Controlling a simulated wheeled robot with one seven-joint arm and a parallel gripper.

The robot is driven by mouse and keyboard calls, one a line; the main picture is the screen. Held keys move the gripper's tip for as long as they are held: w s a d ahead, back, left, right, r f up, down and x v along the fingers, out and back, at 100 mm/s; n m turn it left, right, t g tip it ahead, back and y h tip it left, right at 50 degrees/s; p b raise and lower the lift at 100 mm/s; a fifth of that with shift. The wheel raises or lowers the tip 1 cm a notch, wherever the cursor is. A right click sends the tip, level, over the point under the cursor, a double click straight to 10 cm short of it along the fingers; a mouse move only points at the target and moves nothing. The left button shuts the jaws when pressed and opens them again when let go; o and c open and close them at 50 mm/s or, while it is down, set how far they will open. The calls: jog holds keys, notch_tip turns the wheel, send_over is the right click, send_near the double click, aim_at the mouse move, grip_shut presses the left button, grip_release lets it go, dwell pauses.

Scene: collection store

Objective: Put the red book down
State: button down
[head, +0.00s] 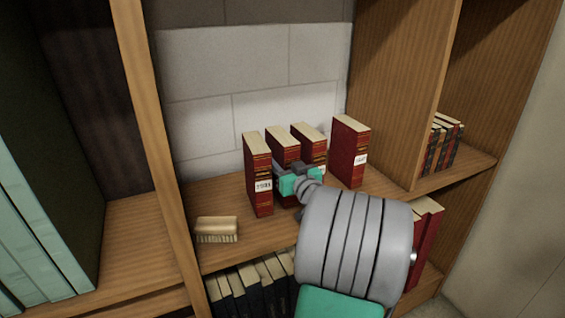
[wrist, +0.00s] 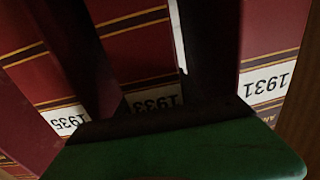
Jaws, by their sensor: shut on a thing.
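My gripper (head: 294,172) is shut on a red book (head: 282,146), the second from the left in a row on the shelf (head: 236,259). In the wrist view this book (wrist: 138,45) lies between my two dark fingers, its label reading 1933 upside down. It is upright among the others. My gripper hides much of its spine, and I cannot tell whether its bottom touches the shelf. A red book labelled 1931 (wrist: 266,80) stands on one side and one labelled 1935 (wrist: 40,85) on the other.
Red books stand at the row's left end (head: 257,178), behind my gripper (head: 312,142) and at the right (head: 349,155). A brush (head: 217,229) lies at the shelf's front left. Wooden uprights (head: 150,120) bound the bay. More books fill the shelf below.

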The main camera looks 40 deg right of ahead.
jog(key=c, duration=0.8)
grip_release()
jog(key=shift+o, duration=0.2)
jog(key=shift+r, duration=0.1)
jog(key=b+v, duration=0.2)
jog(key=v, duration=1)
jog(key=shift+a, duration=0.1)
